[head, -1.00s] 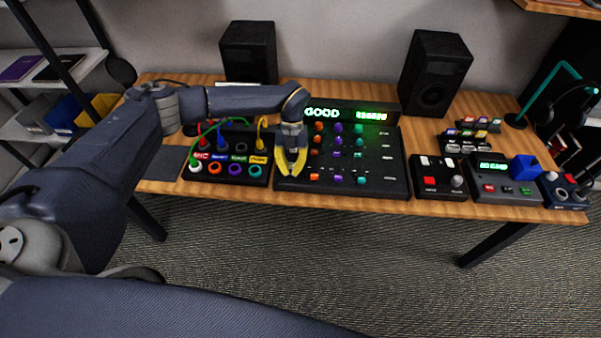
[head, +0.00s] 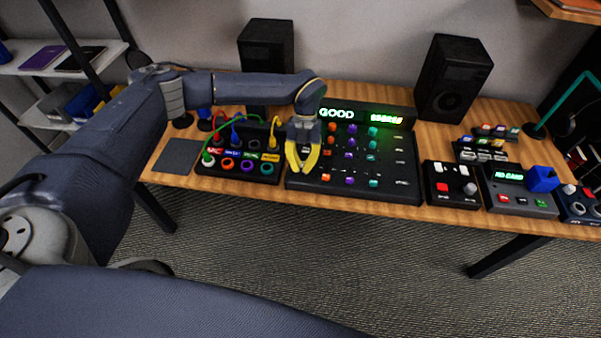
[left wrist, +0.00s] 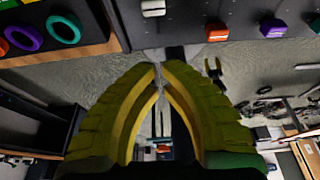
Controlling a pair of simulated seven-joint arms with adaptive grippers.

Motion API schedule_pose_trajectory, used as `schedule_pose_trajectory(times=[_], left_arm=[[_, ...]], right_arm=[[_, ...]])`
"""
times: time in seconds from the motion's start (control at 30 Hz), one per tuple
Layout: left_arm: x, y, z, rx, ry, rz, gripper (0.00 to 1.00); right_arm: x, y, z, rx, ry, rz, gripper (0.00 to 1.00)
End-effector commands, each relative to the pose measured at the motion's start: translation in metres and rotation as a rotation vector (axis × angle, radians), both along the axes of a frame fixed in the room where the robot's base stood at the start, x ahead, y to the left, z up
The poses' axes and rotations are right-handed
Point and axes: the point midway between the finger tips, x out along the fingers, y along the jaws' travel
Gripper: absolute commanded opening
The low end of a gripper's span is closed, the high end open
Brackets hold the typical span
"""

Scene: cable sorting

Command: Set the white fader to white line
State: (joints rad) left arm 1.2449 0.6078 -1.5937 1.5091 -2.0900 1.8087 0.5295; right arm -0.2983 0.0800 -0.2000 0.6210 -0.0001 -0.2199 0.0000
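The white fader (left wrist: 153,8) shows at the top of the left wrist view, on the black mixer panel (head: 405,188), left of the orange fader (left wrist: 217,32). In the head view I cannot make it out; my gripper covers that part. My left gripper (head: 304,172) is over the front left part of the panel, pointing down. Its yellow fingers come together at the tips (left wrist: 161,66) with nothing between them. The white fader lies beyond the tips in the wrist view, apart from them. I cannot make out the white line. My right gripper is out of view.
A purple fader (left wrist: 273,28) and a teal fader (head: 374,183) are farther right. A patch box (head: 238,172) with cables stands left of the mixer. A red-button box (head: 450,184) and a grey device (head: 517,200) stand to the right. Speakers (head: 452,80) stand behind.

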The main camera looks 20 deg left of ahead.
Motion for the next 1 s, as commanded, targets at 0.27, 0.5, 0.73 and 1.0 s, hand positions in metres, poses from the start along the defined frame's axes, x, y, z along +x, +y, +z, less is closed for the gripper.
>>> schedule_pose_trajectory(times=[0.27, 0.5, 0.73, 1.0], left_arm=[[0.013, 0.003, 0.037, 0.000, -0.002, 0.001, 0.00], [0.016, 0.003, 0.049, -0.001, 0.001, 0.000, 0.00], [0.011, 0.003, 0.047, 0.000, 0.002, 0.001, 0.00], [0.000, 0.000, 0.015, -0.001, 0.004, 0.000, 0.00]], right_arm=[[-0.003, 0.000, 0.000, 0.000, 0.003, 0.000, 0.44], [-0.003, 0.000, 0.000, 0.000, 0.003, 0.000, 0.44], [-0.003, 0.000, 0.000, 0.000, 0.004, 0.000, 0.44], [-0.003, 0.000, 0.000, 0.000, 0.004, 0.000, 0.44]])
